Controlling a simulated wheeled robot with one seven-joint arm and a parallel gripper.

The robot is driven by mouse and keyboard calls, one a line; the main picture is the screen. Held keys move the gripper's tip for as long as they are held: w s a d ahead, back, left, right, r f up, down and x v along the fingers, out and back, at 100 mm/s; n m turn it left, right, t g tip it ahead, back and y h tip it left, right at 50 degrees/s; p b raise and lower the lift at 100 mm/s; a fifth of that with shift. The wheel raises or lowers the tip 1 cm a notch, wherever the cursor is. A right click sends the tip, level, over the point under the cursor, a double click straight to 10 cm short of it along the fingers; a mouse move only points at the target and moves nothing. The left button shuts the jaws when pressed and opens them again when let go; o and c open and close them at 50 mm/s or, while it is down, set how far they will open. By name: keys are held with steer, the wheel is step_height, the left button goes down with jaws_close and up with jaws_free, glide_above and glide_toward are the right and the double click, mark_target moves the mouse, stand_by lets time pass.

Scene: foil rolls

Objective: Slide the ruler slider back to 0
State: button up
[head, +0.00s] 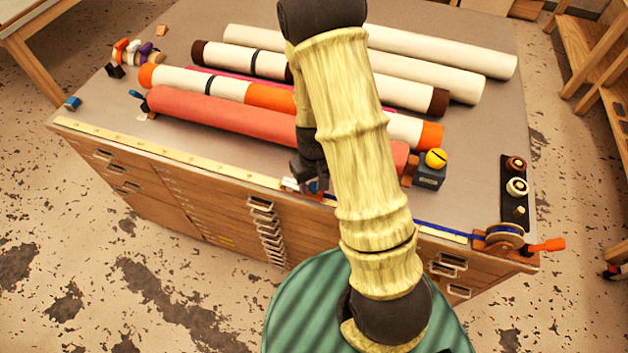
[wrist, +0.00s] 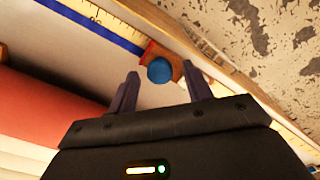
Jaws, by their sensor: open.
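The ruler (head: 170,153) is a pale yellow strip along the cabinet top's front edge. It shows in the wrist view (wrist: 120,27) with marks, but I cannot read where 0 is. The slider (wrist: 178,66) is a small brown block with a round blue knob (wrist: 160,70), on the ruler around mid-length. My gripper (wrist: 161,74) is open, with one fingertip on each side of the knob. I cannot tell whether they touch it. In the head view my gripper (head: 312,180) mostly covers the slider. A blue band (wrist: 85,25) runs along the ruler on one side of the slider.
A reel with an orange crank (head: 505,238) stands at the right front corner. A dark block with a yellow knob (head: 436,158) sits behind the ruler. A coral roll (head: 215,110) and several other rolls lie behind. Small colored pieces (head: 135,50) lie at the left.

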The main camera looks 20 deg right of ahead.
steer(key=shift+f, duration=0.2)
steer(key=shift+c, duration=0.2)
jaws_close()
